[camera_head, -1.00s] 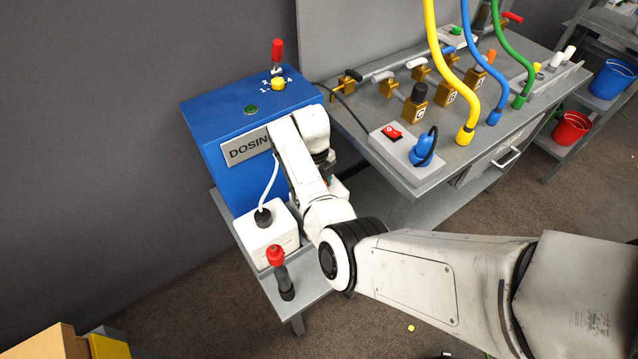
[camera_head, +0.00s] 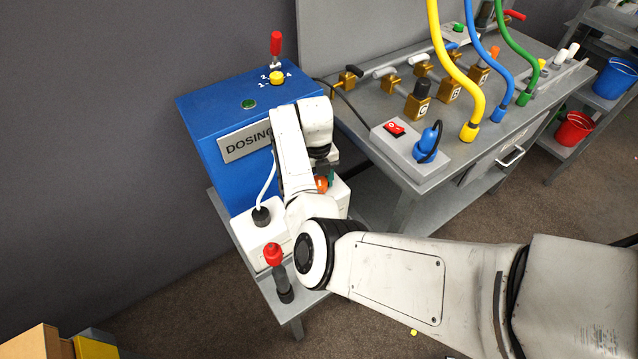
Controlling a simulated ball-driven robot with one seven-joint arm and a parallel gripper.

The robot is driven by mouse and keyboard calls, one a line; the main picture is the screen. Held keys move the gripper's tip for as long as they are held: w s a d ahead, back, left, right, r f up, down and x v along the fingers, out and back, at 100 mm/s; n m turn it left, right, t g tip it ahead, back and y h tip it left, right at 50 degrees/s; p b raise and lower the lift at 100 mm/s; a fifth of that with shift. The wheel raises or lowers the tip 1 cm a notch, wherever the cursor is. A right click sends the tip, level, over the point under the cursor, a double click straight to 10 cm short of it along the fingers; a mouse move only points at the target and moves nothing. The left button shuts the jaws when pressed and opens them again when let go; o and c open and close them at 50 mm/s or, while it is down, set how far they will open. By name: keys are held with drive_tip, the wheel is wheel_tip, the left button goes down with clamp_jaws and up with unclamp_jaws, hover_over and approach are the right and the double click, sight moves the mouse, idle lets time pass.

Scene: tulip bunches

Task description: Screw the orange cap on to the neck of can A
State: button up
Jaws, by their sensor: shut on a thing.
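The orange cap (camera_head: 321,184) shows as a small patch just below the end of my arm, in front of the blue dosing cabinet. My gripper (camera_head: 326,176) is largely hidden behind my own arm links and is shut on the orange cap.
A second white can (camera_head: 258,240) with a black cap and hose stands left. A red-topped dark handle (camera_head: 279,272) rises at the stand's front. The blue dosing cabinet (camera_head: 205,120) is behind. A grey bench (camera_head: 400,180) with valves and hoses stands right.

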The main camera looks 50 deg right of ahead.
drive_tip(key=shift+a+b, duration=0.1)
drive_tip(key=shift+b, duration=0.25)
drive_tip(key=o, duration=1.1)
drive_tip(key=shift+s, duration=0.1)
drive_tip(key=shift+r+n+p, duration=0.15)
drive_tip(key=shift+n+p, duration=0.35)
drive_tip(key=shift+n, duration=0.3)
drive_tip(key=n+p, duration=0.1)
drive_tip(key=n, duration=0.2)
drive_tip(key=n+p, duration=0.1)
drive_tip(key=n, duration=0.1)
drive_tip(key=shift+n+h, duration=0.3)
drive_tip(key=shift+h, duration=0.1)
drive_tip(key=shift+f+n, duration=0.2)
drive_tip(key=shift+n, duration=0.6)
drive_tip(key=shift+r+p, duration=0.1)
drive_tip(key=shift+p, duration=0.2)
